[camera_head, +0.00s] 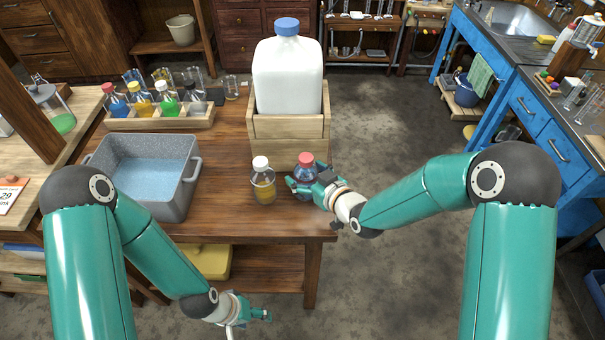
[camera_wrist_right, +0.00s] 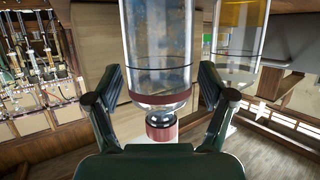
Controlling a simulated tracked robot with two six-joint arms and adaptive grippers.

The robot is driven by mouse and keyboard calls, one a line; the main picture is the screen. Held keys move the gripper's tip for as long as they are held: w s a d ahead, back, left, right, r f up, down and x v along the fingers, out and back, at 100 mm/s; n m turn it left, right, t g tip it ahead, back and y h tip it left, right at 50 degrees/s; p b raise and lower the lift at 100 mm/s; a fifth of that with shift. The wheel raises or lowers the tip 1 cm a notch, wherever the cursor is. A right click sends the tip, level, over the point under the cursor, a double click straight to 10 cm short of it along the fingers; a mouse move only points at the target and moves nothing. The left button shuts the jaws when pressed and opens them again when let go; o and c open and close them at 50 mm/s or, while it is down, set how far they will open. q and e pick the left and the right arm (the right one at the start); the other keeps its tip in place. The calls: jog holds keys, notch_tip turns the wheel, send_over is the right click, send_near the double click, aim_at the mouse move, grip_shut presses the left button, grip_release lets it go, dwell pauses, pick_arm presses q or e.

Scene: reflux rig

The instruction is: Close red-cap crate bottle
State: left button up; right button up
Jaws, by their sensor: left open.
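A bottle with a red cap (camera_head: 306,159) and dark bluish contents stands upright on the wooden table near its right front edge. My right gripper (camera_head: 305,187) has its fingers on both sides of this bottle's body. My left gripper (camera_head: 262,315) is open and empty, low in front of the table.
A white-capped bottle of yellow liquid (camera_head: 263,185) stands just left. Behind is a wooden crate (camera_head: 289,128) with a big blue-capped white jug (camera_head: 287,75). A grey basin (camera_head: 190,195) and a wooden rack (camera_head: 160,122) with red-, yellow- and green-capped bottles are at left.

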jog(key=shift+r, duration=0.1)
jog(key=b+v, duration=0.2)
jog(key=v, duration=1)
dwell(0.4)
jog(key=s+d+f+m+g+h, duration=0.1)
jog(key=s+d+f+m+g, duration=0.1)
jog(key=f, duration=0.5)
jog(key=s+d+f+m+g+h, duration=0.1)
jog(key=s+f+m+g+h, duration=0.15)
jog(key=f, duration=0.55)
jog(key=s+d+f+m+g, duration=0.2)
jog(key=s+f+m+g, duration=0.2)
jog(key=s+f, duration=0.8)
jog(key=s+g, duration=0.2)
jog(key=s, duration=0.1)
jog(key=shift+f, duration=0.3)
